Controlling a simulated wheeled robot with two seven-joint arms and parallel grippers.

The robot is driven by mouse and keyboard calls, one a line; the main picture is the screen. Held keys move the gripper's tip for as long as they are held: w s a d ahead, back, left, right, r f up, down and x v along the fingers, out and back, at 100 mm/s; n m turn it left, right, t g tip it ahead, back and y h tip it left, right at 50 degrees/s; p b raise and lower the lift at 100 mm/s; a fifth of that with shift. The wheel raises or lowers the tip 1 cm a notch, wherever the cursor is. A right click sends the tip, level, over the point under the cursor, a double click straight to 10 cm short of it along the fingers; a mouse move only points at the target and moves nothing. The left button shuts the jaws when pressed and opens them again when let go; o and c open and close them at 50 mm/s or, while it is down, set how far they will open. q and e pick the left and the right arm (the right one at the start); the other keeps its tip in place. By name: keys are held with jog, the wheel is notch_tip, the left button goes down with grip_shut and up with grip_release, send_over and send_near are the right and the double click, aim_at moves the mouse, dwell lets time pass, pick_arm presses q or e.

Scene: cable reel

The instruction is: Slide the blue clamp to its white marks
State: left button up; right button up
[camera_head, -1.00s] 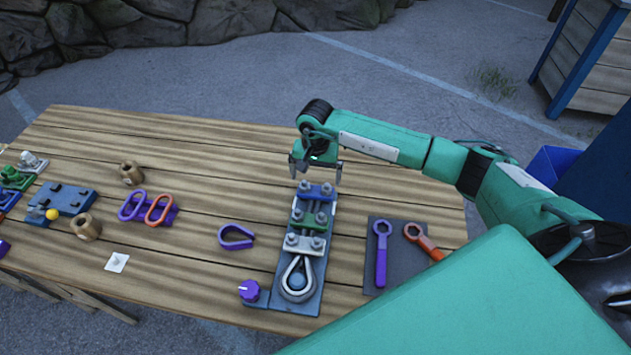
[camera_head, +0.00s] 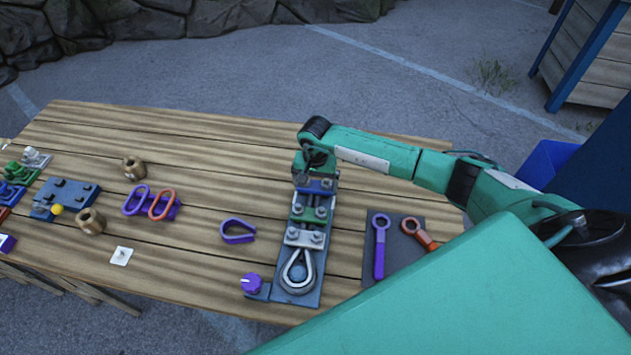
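The blue clamp (camera_head: 327,185) is the farthest clamp on a grey-blue base plate (camera_head: 312,273) on the table. A green clamp (camera_head: 310,215) and a silver clamp (camera_head: 305,237) sit nearer on the same plate. My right gripper (camera_head: 315,178) is down at the blue clamp and partly covers it. Its fingers are low at the clamp's sides, but I cannot tell whether they press on it. The white marks cannot be made out. My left gripper is out of view.
A silver loop (camera_head: 298,272) and a purple knob (camera_head: 251,283) are at the plate's near end. A purple thimble (camera_head: 237,231) lies to its left. Purple (camera_head: 380,247) and orange (camera_head: 419,233) wrenches lie on a dark mat to the right. Bare wood lies beyond the plate.

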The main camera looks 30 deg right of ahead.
jog(key=shift+s+a+f+b, duration=0.1)
jog(key=shift+s+a+b, duration=0.35)
jog(key=shift+s+a, duration=0.45)
jog(key=shift+s, duration=0.25)
jog(key=o, duration=1)
jog(key=shift+o, duration=0.2)
jog(key=shift+s, duration=0.1)
jog(key=shift+r, duration=0.2)
